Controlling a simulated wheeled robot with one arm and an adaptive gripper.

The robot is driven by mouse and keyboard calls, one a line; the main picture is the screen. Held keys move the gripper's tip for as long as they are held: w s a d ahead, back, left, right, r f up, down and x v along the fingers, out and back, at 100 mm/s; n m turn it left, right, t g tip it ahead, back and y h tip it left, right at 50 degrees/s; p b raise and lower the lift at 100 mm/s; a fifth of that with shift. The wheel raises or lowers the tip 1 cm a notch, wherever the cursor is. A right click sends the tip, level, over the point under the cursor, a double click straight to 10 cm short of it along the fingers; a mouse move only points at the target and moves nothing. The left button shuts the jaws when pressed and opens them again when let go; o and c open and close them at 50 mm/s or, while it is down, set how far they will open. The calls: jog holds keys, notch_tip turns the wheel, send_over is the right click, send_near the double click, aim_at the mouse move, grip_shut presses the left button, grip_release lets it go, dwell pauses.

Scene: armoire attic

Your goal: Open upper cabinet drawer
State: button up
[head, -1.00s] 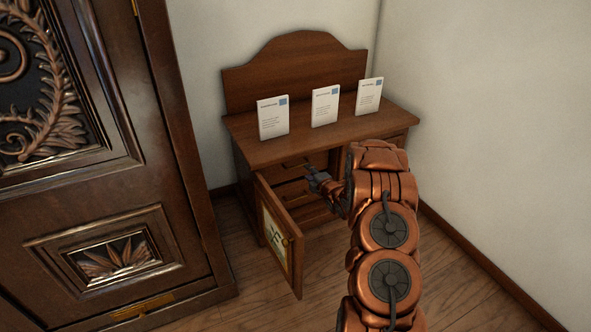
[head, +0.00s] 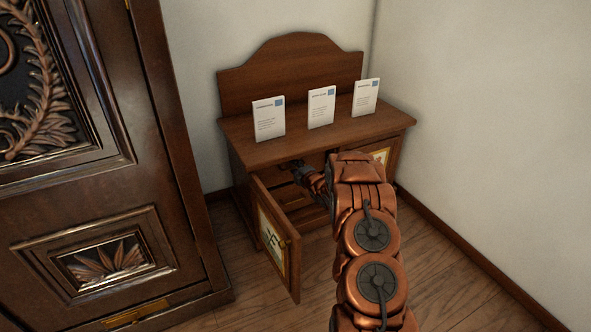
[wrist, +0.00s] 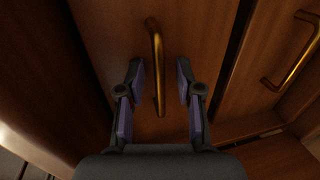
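The wooden cabinet (head: 350,130) stands in the corner, its left door (head: 270,235) swung open. Inside it, the wrist view shows a drawer front (wrist: 100,30) with a long brass handle (wrist: 155,45). A second drawer front (wrist: 275,55) with its own brass handle (wrist: 300,60) lies to the right in that view. Which is the upper drawer cannot be told from the wrist view alone. My gripper (wrist: 160,75) is open, its two fingers on either side of the first handle, without clearly pressing on it. In the head view my gripper (head: 300,172) reaches into the cabinet opening, partly hidden by my arm.
Three white cards (head: 268,118) stand on the cabinet top. The open door juts out left of my arm. A large dark carved armoire (head: 100,200) stands at the left. White walls close the corner behind and right; the wooden floor (head: 450,285) is clear at the right.

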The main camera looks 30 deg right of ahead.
grip_shut()
dwell(0.7)
